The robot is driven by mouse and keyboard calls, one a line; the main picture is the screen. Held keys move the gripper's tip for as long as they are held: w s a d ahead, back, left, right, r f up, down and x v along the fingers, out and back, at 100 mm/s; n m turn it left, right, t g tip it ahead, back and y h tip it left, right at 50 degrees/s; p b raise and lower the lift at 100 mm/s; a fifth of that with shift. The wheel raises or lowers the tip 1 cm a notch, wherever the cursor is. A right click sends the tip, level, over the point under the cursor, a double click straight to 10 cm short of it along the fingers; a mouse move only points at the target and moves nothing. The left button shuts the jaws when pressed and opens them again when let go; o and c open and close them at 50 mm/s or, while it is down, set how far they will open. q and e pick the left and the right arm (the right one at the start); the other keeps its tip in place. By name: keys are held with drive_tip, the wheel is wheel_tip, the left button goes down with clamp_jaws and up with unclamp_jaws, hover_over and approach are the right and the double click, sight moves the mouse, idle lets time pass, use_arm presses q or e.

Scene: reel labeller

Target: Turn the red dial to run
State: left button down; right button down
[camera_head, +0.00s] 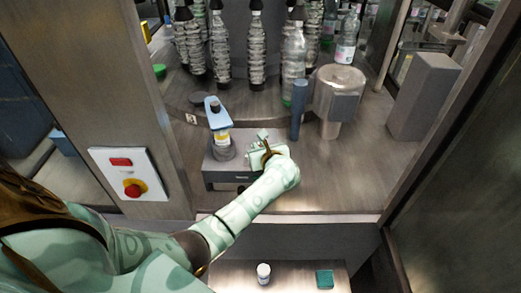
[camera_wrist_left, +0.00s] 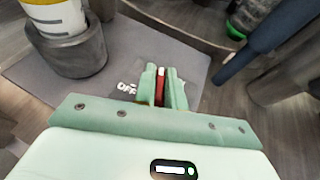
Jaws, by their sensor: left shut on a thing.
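The red dial (camera_wrist_left: 161,86) shows in the left wrist view as a narrow red bar between my fingers. My left gripper (camera_wrist_left: 162,84) is shut on it, with one finger on each side. The word OFF is printed on the grey panel (camera_wrist_left: 103,75) just left of the fingers; no other label can be read. In the head view my left gripper (camera_head: 262,143) is at the right part of the grey labeller base (camera_head: 229,173), and the dial is hidden there by the hand. My right gripper is not in view.
A cup-like holder (camera_wrist_left: 75,51) with a white and yellow container stands left of the fingers. A blue post (camera_head: 299,110) and a metal cylinder (camera_head: 336,100) stand to the right. A panel with a red emergency button (camera_head: 133,188) is at left. Bottles stand behind.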

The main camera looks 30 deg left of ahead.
use_arm(q)
drive_tip(key=shift+s+m+t+h, duration=0.1)
drive_tip(key=shift+m+t+h, duration=0.6)
drive_tip(key=shift+m+t, duration=0.15)
drive_tip(key=shift+a+r+m+t+h+p, duration=0.1)
drive_tip(key=shift+m+t+h+p, duration=0.55)
drive_tip(key=shift+m+h, duration=0.35)
drive_tip(key=m+t+h+p, duration=0.1)
drive_tip(key=m+h+p, duration=0.1)
drive_tip(key=m+h, duration=0.1)
drive_tip(key=shift+m+h, duration=0.25)
drive_tip(key=shift+h, duration=0.05)
drive_tip(key=shift+m+t+h+p, duration=0.4)
drive_tip(key=shift+m+h+p, duration=0.3)
drive_tip(key=shift+m+h, duration=0.45)
drive_tip(key=shift+h, duration=0.45)
drive_tip(key=shift+f+m, duration=0.2)
drive_tip(key=shift+m, duration=0.05)
drive_tip(key=c, duration=1.5)
unclamp_jaws()
drive_tip(key=shift+o, duration=0.2)
